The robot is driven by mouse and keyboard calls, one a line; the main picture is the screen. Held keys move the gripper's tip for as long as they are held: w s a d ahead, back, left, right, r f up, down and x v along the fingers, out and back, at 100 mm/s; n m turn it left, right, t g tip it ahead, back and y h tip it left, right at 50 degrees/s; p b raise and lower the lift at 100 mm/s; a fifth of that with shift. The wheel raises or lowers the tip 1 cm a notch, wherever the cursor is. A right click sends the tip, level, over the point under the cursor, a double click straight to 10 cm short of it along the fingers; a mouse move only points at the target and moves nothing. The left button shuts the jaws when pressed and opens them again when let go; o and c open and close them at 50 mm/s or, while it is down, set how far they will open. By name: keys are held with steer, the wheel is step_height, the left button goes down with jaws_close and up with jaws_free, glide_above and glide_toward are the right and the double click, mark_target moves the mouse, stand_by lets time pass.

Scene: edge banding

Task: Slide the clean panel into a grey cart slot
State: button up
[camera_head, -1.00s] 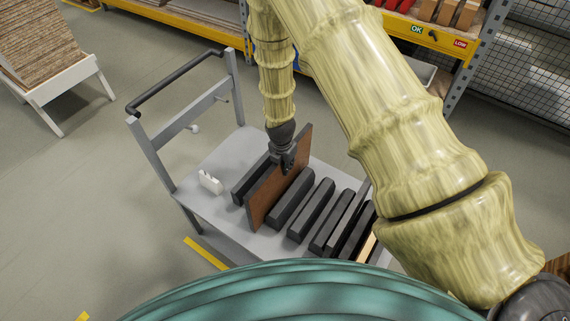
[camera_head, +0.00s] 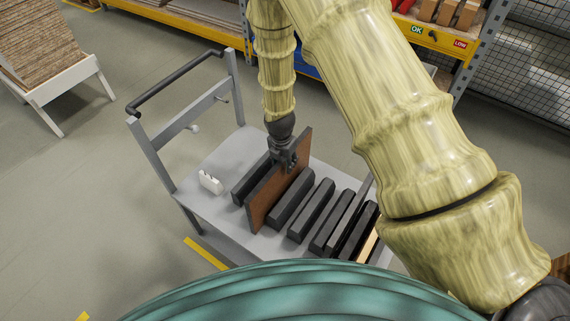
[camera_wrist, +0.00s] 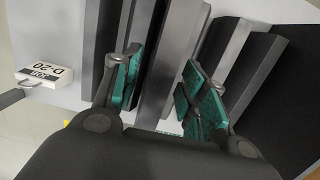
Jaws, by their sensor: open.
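The brown panel (camera_head: 268,197) stands upright on edge in a slot between dark bars on the grey cart (camera_head: 222,165), toward the cart's left end. My gripper (camera_head: 286,160) is at the panel's upper edge, near its far end. In the wrist view my gripper (camera_wrist: 163,90) is open, with its green pads apart on either side of grey upright surfaces. I cannot tell there which surface is the panel's edge, or whether a pad touches it.
Several dark bars (camera_head: 312,209) form slots to the right of the panel. The cart's handle (camera_head: 170,84) rises at the left. A yellow shelf (camera_head: 433,38) stands behind.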

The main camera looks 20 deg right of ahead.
steer(key=r, duration=0.9)
steer(key=shift+s+a, duration=0.35)
steer(key=shift+s, duration=0.05)
steer(key=shift+r, duration=0.1)
